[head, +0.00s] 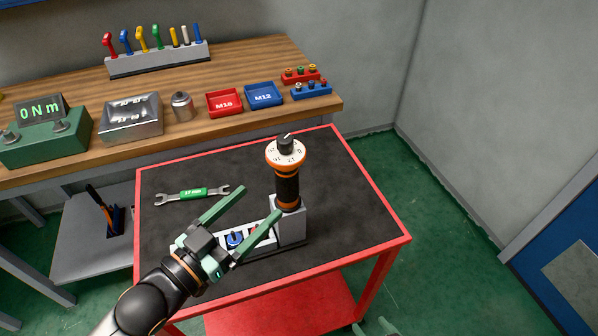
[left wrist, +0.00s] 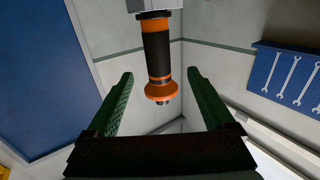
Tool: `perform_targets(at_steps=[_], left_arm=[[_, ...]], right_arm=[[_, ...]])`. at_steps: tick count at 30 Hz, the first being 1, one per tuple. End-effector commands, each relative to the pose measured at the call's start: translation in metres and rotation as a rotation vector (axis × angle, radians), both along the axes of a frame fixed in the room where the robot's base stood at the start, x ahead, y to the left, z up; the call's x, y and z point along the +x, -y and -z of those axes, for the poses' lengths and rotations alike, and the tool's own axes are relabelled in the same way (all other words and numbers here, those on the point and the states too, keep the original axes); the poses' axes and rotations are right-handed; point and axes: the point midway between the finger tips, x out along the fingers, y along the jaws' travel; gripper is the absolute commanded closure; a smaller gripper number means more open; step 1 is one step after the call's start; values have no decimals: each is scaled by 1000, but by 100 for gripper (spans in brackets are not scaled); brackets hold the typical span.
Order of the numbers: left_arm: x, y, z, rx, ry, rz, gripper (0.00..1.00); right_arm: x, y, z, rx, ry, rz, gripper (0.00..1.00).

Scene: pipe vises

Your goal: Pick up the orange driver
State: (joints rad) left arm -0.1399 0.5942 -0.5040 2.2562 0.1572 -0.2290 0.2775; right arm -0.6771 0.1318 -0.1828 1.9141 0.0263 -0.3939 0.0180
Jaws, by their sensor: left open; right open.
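The orange driver (head: 287,188) has a black grip with orange bands and a white dial with a dark knob on top. It stands upright in a grey block (head: 291,227) on the cart. My left gripper (head: 258,201) is open and empty, with its green fingers pointing toward the driver from the left. In the left wrist view the driver (left wrist: 157,55) appears upside down beyond and between the open fingertips (left wrist: 160,75), apart from both. A small part of my right gripper (head: 384,327) shows at the bottom edge, away from the driver.
The red-framed cart top (head: 350,210) is clear to the driver's right. A green-handled wrench (head: 192,194) lies at its left. A white tray with coloured pieces (head: 234,238) sits beside the block, partly hidden by my gripper. A wooden bench (head: 245,63) stands behind.

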Motion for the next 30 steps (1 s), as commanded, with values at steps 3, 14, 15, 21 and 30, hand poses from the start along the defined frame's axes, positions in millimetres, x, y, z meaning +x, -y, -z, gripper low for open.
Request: perform_targets(at_steps=[3,14,15,21,30], left_arm=[[8,6,-1,-4,3,0,13],[51,42,-1,-3,1,1,13],[53,44,-1,-3,0,1,13],[64,54,0,-3,0,0,13],[92,80,1,-1,2,2,13]], right_arm=[[0,0,-1,0,0,0,34],[-1,-1,-6,1,-1,-2,34],[-1,-1,-6,1,-1,-2,34],[-1,-1,-8,1,-2,-2,34],[-1,-1,-11,2,-2,-1,34]])
